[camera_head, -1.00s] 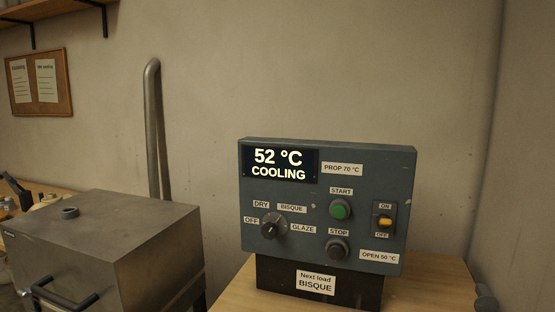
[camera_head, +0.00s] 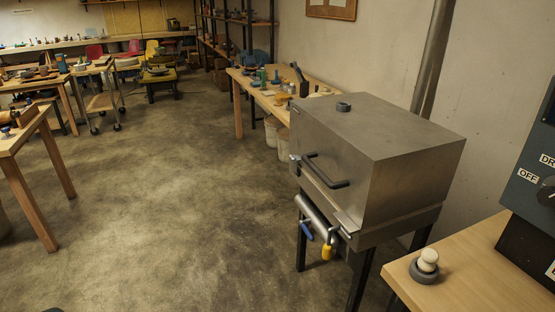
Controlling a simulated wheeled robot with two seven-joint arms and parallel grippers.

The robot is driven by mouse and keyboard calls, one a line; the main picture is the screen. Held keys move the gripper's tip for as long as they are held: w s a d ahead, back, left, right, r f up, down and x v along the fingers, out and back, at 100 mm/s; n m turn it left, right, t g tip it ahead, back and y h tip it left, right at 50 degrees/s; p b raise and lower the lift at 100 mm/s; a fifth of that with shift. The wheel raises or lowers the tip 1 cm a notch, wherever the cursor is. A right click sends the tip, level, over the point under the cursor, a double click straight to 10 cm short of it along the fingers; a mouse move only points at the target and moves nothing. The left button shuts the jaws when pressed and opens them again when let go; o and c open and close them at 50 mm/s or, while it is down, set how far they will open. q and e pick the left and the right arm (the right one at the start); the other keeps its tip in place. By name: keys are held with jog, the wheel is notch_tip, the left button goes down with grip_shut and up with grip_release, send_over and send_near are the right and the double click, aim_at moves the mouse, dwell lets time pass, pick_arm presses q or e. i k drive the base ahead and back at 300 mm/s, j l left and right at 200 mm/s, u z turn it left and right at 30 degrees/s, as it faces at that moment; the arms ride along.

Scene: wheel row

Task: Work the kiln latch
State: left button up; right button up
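The kiln (camera_head: 370,165) is a grey metal box on black legs, right of centre, with its lid down. A black bar handle (camera_head: 326,172) is on its front. Below it a metal latch bar (camera_head: 318,213) runs along the front edge, with a blue tag (camera_head: 307,231) and a yellow tag (camera_head: 327,250) hanging by it. The exact latch position is too small to tell. The control panel (camera_head: 540,165) is cut off at the right edge, its display out of view. Neither of my grippers is in view.
A small wooden table (camera_head: 470,270) at the lower right holds a dark round piece with a pale knob (camera_head: 427,262). A workbench (camera_head: 262,95) with tools stands along the wall behind the kiln. Other tables stand at the left. The concrete floor (camera_head: 180,200) is clear in the middle.

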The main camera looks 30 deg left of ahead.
aim_at(295, 158)
jog(key=u, duration=0.95)
